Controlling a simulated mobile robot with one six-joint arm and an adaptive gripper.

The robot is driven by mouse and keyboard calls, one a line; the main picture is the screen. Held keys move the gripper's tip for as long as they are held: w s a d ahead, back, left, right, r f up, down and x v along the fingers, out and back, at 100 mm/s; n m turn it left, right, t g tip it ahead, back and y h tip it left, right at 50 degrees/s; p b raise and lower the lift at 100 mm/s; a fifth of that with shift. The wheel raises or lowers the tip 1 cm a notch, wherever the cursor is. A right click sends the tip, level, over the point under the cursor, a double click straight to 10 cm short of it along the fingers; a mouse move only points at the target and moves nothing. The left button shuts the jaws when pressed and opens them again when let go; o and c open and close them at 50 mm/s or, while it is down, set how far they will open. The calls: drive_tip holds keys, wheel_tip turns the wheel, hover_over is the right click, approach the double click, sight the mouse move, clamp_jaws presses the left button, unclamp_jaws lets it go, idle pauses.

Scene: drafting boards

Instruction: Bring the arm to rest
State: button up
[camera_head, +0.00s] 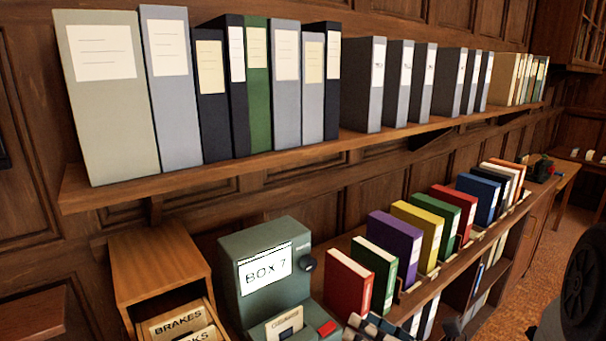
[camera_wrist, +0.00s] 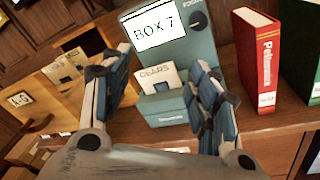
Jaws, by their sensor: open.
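My gripper (camera_wrist: 158,68) is open in the wrist view, its two blue-padded fingers spread with nothing held between them.
A wooden card cabinet (camera_head: 160,262) with a BRAKES card stands left of the machine. A red book (camera_head: 348,283) and several coloured books stand to its right. An upper shelf (camera_head: 250,163) full of binders runs above. Open floor (camera_head: 520,290) shows at right.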

drive_tip(key=s+a+r+n+g+h, duration=0.1)
drive_tip(key=s+a+n+g, duration=1)
drive_tip(key=s+n, duration=0.5)
drive_tip(key=s+d+n+h, duration=0.5)
drive_tip(key=s+n+h, duration=0.15)
drive_tip(key=n, duration=0.45)
drive_tip(key=w+d+r+n+t+h, duration=0.1)
drive_tip(key=d+r+n+t+h, duration=0.2)
drive_tip(key=d+n+h, duration=0.2)
drive_tip(key=shift+w+d+n+t, duration=0.25)
drive_tip(key=shift+d+n+t, duration=0.05)
drive_tip(key=shift+d+n, duration=0.75)
